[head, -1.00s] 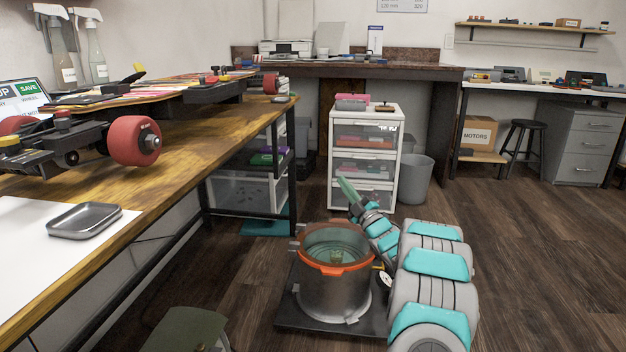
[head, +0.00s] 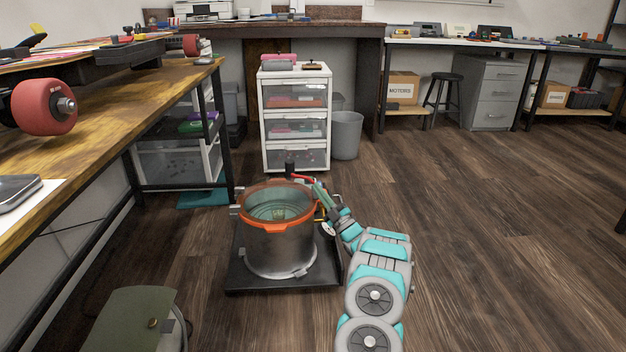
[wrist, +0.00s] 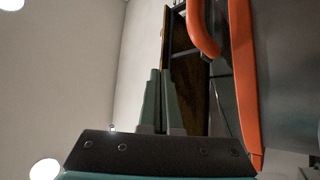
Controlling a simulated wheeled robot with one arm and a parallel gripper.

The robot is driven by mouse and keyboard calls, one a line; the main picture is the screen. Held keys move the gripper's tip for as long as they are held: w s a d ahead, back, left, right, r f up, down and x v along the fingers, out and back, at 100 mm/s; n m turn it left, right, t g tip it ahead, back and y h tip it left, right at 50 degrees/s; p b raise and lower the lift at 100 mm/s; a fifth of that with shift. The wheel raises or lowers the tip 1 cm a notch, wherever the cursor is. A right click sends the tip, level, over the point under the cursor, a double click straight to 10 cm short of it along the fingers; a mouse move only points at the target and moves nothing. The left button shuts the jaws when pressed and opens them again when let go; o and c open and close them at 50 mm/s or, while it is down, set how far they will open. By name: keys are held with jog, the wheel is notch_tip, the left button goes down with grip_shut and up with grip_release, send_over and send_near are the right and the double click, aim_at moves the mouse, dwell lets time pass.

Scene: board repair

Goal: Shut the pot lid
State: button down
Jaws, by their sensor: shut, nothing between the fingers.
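The metal pot (head: 275,246) with an orange rim stands upright on a dark base plate on the floor. Its top looks open, with a small greenish thing inside. I cannot clearly make out the lid; a dark knob-like part (head: 290,167) with a thin red bar shows behind the rim. My gripper (head: 308,183) is at the pot's back right, by the rim; its fingertips are hard to separate from the red bar. In the wrist view my gripper (wrist: 161,73) is shut and empty, left of an orange curved handle (wrist: 201,30) and a long orange edge (wrist: 243,80).
A white drawer unit (head: 296,118) stands behind the pot, with a grey bin (head: 346,135) beside it. The wooden workbench (head: 110,105) runs along the left. A green-grey box (head: 128,318) is at front left. Floor on the right is clear.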

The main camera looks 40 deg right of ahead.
jog(key=shift+s+d+f, duration=0.1)
jog(key=shift+d+f, duration=0.05)
jog(key=shift+f, duration=0.55)
jog(key=shift+s+d+f, duration=0.1)
jog(key=shift+f, duration=0.55)
jog(key=shift+p+v, duration=0.6)
jog(key=shift+v, duration=3.25)
jog(key=shift+d, duration=0.1)
